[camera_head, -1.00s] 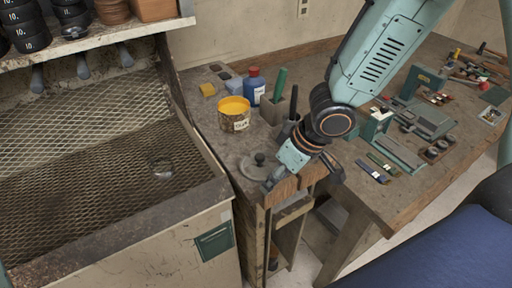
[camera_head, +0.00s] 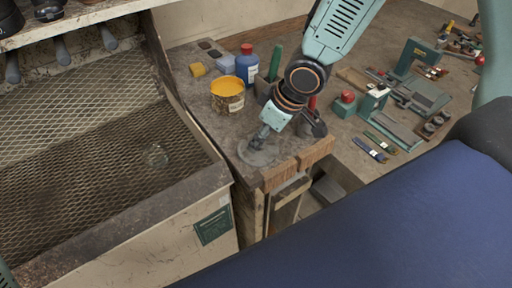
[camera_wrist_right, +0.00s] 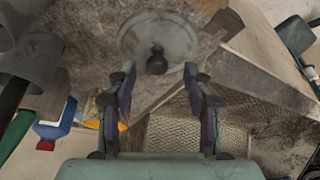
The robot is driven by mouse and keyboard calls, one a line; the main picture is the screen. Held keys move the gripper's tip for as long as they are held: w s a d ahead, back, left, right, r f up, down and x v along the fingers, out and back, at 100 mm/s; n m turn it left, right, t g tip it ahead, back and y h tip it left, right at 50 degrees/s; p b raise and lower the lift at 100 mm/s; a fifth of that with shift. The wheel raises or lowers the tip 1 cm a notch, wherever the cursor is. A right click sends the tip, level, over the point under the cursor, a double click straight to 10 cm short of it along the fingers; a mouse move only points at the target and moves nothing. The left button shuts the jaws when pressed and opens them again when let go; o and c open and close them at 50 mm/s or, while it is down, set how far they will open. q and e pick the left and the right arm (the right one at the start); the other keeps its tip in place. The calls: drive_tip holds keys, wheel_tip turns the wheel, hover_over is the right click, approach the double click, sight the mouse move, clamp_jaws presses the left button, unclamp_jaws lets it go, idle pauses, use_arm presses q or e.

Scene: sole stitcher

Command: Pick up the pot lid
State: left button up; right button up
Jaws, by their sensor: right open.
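The pot lid (camera_head: 259,157) is a grey disc lying on the near corner of the wooden bench, partly hidden by my right gripper in the head view. In the right wrist view the lid (camera_wrist_right: 140,35) is at the top middle, with its dark round knob (camera_wrist_right: 157,62) towards me. My right gripper (camera_head: 262,139) is just over the lid. In the wrist view its two fingers (camera_wrist_right: 159,76) are apart and empty, with the knob just ahead of their tips and roughly centred between them. My left gripper is not in view.
A can with a yellow top (camera_head: 227,99), a blue bottle with a red cap (camera_head: 247,66) and a green-handled tool (camera_head: 275,63) stand behind the lid. A mesh-lined bin (camera_head: 100,150) is to the left. Metal tools (camera_head: 420,95) lie on the bench at right.

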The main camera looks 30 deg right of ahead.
drive_tip(key=shift+x, duration=0.95)
drive_tip(key=shift+d+f, duration=0.1)
drive_tip(key=shift+d, duration=0.25)
drive_tip(key=shift+a, duration=0.3)
drive_tip(key=c, duration=0.4)
drive_tip(key=shift+d, duration=0.2)
drive_tip(key=c, duration=0.5)
drive_tip(key=shift+a, duration=0.1)
clamp_jaws()
